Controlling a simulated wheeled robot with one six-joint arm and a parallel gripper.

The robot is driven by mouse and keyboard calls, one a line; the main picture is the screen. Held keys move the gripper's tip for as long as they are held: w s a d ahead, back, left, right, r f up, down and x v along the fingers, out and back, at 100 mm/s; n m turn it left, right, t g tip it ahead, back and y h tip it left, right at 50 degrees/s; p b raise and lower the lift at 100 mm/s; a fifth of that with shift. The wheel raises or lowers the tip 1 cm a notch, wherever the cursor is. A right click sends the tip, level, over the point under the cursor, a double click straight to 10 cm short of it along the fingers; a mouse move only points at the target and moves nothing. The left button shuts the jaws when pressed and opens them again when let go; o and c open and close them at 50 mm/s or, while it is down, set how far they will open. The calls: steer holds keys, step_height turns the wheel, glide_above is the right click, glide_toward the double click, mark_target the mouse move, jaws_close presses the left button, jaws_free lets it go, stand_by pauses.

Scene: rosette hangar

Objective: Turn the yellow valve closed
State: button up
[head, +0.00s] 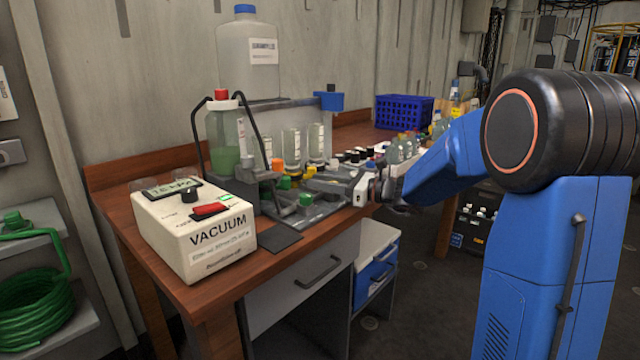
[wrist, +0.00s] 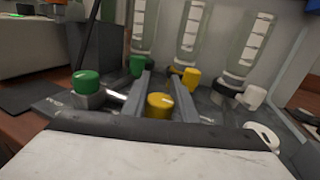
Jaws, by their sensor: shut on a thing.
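Two yellow valve knobs show in the wrist view: a near one (wrist: 160,104), low between my fingers, and a far one (wrist: 190,77), beyond my right finger. My gripper (wrist: 163,84) points at the manifold and is shut on the near yellow knob, a grey finger on each side of it. In the head view my gripper (head: 318,184) reaches in from the right, low over the manifold, and hides the near knob. A small yellow knob (head: 310,171) shows just behind it. The angle of the held knob is hard to tell.
Green knobs (wrist: 86,82) stand left and white knobs (wrist: 255,97) right of the yellow ones. Upright glass tubes (wrist: 193,30) rise close behind. A white vacuum box (head: 193,228) and a red-capped bottle (head: 225,135) stand on the wooden bench's left part. A blue crate (head: 403,112) sits farther back.

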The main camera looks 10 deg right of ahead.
steer(key=m+t+h, duration=0.3)
steer(key=shift+w+d+t+h, duration=0.25)
steer(key=shift+w+t+h, duration=0.05)
steer(key=shift+t+h, duration=0.1)
steer(key=shift+w+d+m+t+h, duration=0.1)
steer(key=shift+d+m+t+h, duration=0.1)
steer(key=shift+m+t+h, duration=0.4)
steer(key=shift+w+d+m+t+h, duration=0.2)
steer(key=shift+m+t+h, duration=0.15)
steer(key=shift+m+h, duration=0.55)
steer(key=shift+w+d+m+t+h, duration=0.1)
steer(key=shift+d+m+t+h, duration=0.1)
steer(key=shift+m+t+h, duration=0.5)
steer(key=shift+d+h, duration=0.1)
steer(key=shift+h, duration=0.4)
steer(key=o, duration=1.1)
steer(key=shift+c, duration=0.2)
steer(key=v, duration=1.7)
steer(key=shift+s+r, duration=0.2)
steer(key=shift+r, duration=0.05)
